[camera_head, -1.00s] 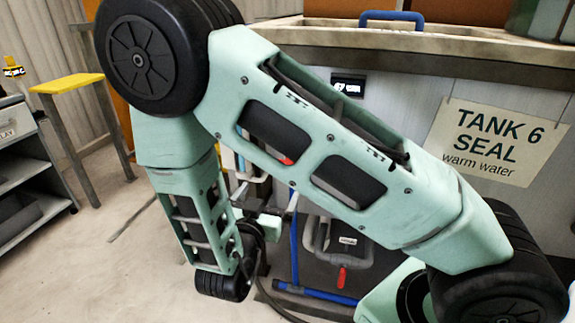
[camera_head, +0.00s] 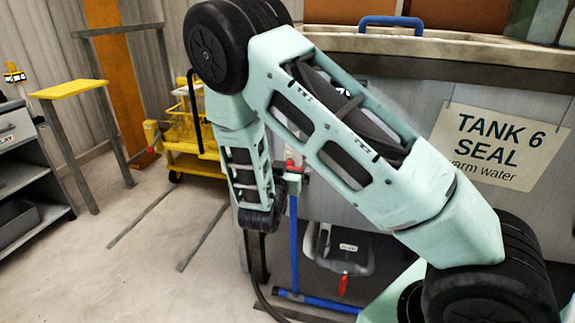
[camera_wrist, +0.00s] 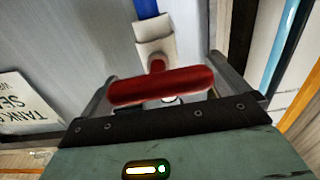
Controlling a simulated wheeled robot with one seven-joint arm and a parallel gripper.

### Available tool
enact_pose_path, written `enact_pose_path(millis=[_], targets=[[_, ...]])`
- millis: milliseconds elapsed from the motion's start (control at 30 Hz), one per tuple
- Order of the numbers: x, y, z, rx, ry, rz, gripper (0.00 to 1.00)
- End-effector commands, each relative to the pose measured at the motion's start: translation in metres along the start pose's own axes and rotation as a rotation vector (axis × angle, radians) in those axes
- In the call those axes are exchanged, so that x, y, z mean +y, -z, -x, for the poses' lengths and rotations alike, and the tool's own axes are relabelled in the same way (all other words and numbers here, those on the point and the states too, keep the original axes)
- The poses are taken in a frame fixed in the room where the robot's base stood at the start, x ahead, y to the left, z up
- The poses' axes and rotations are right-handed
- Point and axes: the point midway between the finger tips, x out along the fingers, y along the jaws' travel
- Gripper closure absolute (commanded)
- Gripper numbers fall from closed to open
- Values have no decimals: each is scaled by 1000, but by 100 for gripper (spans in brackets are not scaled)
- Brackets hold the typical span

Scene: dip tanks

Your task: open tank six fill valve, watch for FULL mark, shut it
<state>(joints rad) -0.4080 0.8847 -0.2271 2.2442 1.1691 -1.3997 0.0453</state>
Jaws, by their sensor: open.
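A red valve handle (camera_wrist: 160,86) lies between the two fingers of my gripper (camera_wrist: 162,72) in the wrist view. My gripper is open, and the handle's ends come close to both fingers; I cannot tell whether they touch. The handle lies crosswise to the blue pipe (camera_wrist: 146,8) and its pale fitting (camera_wrist: 156,45). In the head view my gripper (camera_head: 297,174) is at the top of the blue pipe (camera_head: 294,240), in front of tank six. The tank's sign (camera_head: 500,143) reads "TANK 6 SEAL warm water". No FULL mark or water level is visible.
A grey part with another red handle (camera_head: 343,284) sits low under the tank. A blue handle (camera_head: 391,21) lies on the tank rim. A yellow cart (camera_head: 190,150), a yellow stand (camera_head: 70,86) and a grey shelf (camera_head: 20,165) stand left. The floor between is clear.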

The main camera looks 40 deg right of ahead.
Motion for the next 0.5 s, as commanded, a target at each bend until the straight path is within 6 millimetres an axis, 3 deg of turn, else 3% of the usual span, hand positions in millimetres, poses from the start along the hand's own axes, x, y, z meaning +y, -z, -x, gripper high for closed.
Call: enact_pose_path(millis=[267,300,400,500], targets=[[0,0,-2,0,0,0,0],[0,0,-2,0,0,0,3],[0,0,-2,0,0,0,31],[0,0,-2,0,0,0,32]])
